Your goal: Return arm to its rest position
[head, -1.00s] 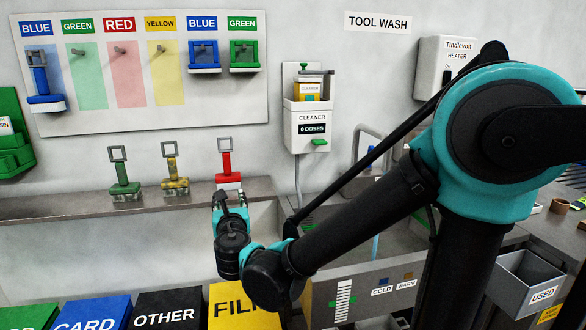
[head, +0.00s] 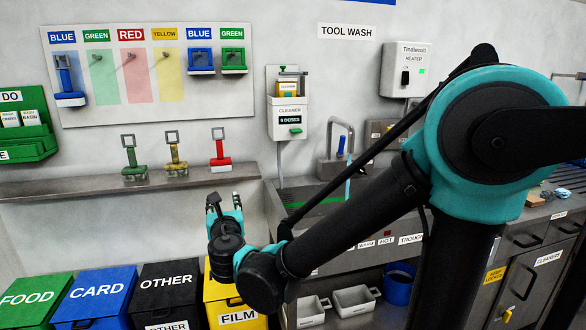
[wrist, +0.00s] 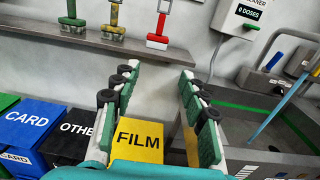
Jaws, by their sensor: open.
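My gripper (head: 224,203) is open and empty, held in the air in front of the shelf and above the yellow FILM bin. In the wrist view my gripper (wrist: 158,88) shows two green-padded fingers spread wide with nothing between them. My black and teal arm reaches across the right half of the head view, with the upper part at the right and the forearm bent down to the left. A red-handled tool (head: 220,150) stands on the shelf beyond my gripper, apart from it.
Green (head: 130,158) and yellow (head: 174,158) tools stand on the shelf (head: 90,183). FOOD (head: 30,293), CARD (head: 97,290), OTHER (head: 168,282) and FILM (head: 238,318) bins stand below. A sink with a tap (head: 341,140) is behind my arm. A pegboard (head: 145,110) hangs above.

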